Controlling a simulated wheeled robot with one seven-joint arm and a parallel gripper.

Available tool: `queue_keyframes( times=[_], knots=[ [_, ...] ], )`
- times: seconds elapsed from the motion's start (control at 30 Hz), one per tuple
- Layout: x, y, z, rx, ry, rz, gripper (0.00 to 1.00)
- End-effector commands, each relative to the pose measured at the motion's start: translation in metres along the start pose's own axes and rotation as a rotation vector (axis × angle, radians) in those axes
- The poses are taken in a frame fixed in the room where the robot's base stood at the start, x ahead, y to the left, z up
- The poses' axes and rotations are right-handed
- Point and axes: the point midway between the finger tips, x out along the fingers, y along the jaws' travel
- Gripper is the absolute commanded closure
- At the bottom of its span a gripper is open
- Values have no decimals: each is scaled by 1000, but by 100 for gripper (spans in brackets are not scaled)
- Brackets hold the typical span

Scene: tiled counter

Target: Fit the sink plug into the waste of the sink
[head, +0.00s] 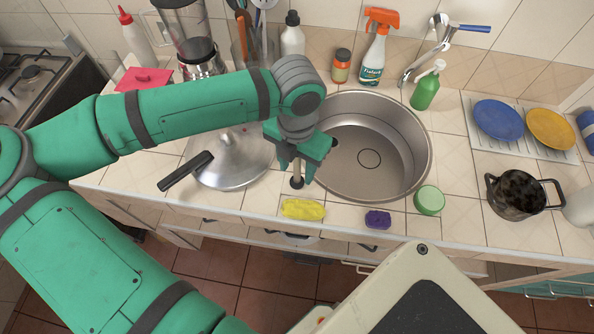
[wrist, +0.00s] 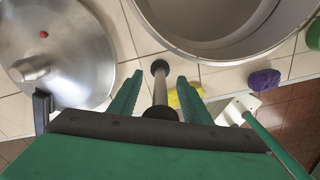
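The sink plug, a pale upright stem (head: 298,170) with a dark round base (head: 297,183), appears to stand on the counter tiles left of the sink. My gripper (head: 296,174) is above it, pointing down, with its green fingers on either side of the stem. In the wrist view my gripper (wrist: 160,77) is open, with a gap between each finger and the plug's stem (wrist: 160,90). The round steel sink (head: 345,178) lies just to the right. Its waste (head: 369,158) shows as a dark-ringed circle in the bottom, with nothing seen in it.
A large steel lid (head: 236,165) with a black handle is close on the left. A yellow sponge (head: 303,209), a purple sponge (head: 378,219) and a green round tub (head: 429,200) line the sink's front. A tap (head: 425,55), spray bottle (head: 375,50) and green soap bottle (head: 426,90) stand behind.

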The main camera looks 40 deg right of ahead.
Motion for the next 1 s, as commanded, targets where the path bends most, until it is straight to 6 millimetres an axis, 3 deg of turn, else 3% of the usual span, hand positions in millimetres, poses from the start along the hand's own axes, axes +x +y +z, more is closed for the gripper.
queue_keyframes(
  times=[0.03, 0.17, 0.47, 0.67, 0.8, 1.0],
  knots=[
    [0, 0, 0, 0, 0, 0, 69],
    [0, 0, 0, 0, 0, 0, 100],
    [-1, 0, 0, 0, 0, 0, 100],
    [-12, 1, 0, -1, -1, 2, 100],
    [-32, 1, 0, 0, -1, 3, 100],
    [-69, -29, -12, 5, -2, 5, 100]
  ],
)
